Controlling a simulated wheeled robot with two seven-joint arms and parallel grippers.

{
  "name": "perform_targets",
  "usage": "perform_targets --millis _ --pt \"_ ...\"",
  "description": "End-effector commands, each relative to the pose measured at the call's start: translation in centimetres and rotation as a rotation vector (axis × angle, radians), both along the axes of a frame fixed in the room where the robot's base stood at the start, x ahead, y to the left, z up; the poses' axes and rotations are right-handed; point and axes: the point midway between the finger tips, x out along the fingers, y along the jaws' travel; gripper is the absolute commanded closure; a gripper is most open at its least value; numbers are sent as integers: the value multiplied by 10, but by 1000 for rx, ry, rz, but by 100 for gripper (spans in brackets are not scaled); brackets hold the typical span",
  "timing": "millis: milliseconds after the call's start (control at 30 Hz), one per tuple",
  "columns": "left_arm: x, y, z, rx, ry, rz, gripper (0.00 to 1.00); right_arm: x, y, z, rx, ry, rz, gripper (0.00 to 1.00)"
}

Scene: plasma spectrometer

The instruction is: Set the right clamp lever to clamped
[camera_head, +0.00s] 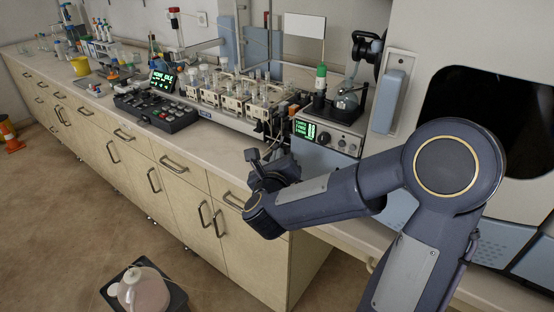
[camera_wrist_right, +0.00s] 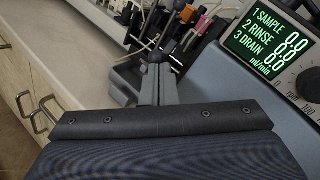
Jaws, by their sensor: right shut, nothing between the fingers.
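My right gripper (camera_head: 278,150) is at the front edge of the counter, beside the pump unit (camera_head: 318,138) with the green display. In the right wrist view, my right gripper's narrow grey fingers (camera_wrist_right: 158,72) are together, with nothing held between them. The pump's display (camera_wrist_right: 272,40) reads SAMPLE, RINSE and DRAIN, to the right of the fingers. I cannot clearly pick out the right clamp lever; small dark parts crowd around the fingertips, and my arm hides part of the pump's left side. My left gripper is not in view.
A rack of glassware (camera_head: 240,92) and a black keypad console (camera_head: 158,110) stand left of the pump. A round flask (camera_head: 347,102) sits on top of the pump. A blue handle (camera_head: 390,100) is on the instrument wall at right. Bare counter (camera_head: 215,152) runs along the front edge.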

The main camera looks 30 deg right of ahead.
Motion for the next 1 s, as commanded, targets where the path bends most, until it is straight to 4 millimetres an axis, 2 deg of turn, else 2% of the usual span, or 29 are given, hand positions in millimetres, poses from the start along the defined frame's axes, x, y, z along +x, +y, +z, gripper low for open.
perform_targets --millis 267,533,633,1000 --pt "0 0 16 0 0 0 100 1 -4 15 83 30 -2 100" --pt "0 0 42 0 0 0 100 5 -13 33 236 92 -3 100" --pt "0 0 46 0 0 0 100 7 -16 36 284 114 -2 100" --pt "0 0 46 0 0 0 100 10 -24 42 277 114 -1 100"
